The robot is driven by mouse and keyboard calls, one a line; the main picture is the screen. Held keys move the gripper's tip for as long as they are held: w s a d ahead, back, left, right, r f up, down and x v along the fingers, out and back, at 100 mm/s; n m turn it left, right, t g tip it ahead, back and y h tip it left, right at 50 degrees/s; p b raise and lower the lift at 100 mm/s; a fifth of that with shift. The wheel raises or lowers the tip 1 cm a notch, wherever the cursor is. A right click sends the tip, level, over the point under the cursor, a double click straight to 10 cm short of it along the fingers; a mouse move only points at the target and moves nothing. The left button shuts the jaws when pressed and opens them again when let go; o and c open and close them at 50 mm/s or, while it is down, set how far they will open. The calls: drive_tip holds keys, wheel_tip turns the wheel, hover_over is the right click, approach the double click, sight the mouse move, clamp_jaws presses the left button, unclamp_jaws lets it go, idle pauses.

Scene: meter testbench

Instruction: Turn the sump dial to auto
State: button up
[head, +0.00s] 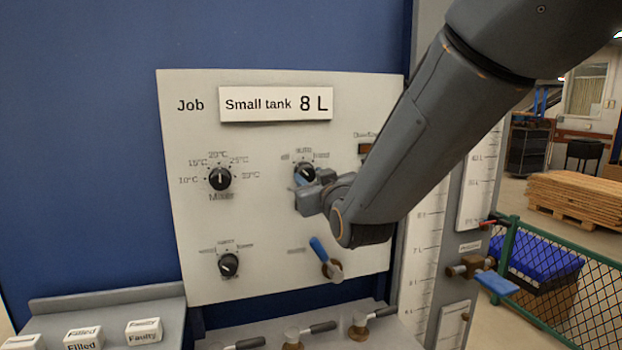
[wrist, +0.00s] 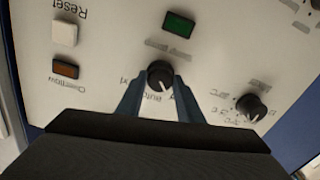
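The sump dial (head: 305,169) is a black knob with a white pointer mark on the pale panel. Its labels off, auto and hand arc above it in the head view. The dial also shows in the wrist view (wrist: 160,73), where the panel appears upside down. There its pointer lies slightly to the off side of the auto label. My gripper (head: 306,178) is at the dial, with one blue finger on each side. In the wrist view my gripper (wrist: 161,80) shows almost no gap between fingers and knob and looks shut on it. My gripper partly hides the knob in the head view.
The mixer dial (head: 220,179) is left of the sump dial. Another dial (head: 228,265) and a blue-handled valve (head: 325,258) are below. A green button (wrist: 179,24), a white reset button (wrist: 64,33) and an orange light (wrist: 65,69) are on the same panel.

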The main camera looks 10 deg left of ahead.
drive_tip(key=c, duration=0.5)
drive_tip(key=m+b, duration=0.3)
drive_tip(key=b, duration=0.1)
drive_tip(key=shift+f+m, duration=0.15)
drive_tip(key=shift+m, duration=0.25)
drive_tip(key=m+b, duration=0.4)
drive_tip(key=b, duration=0.1)
drive_tip(key=shift+m+b, duration=0.3)
drive_tip(key=shift+m, duration=0.1)
drive_tip(key=o, duration=1.1)
drive_tip(key=shift+c, duration=0.2)
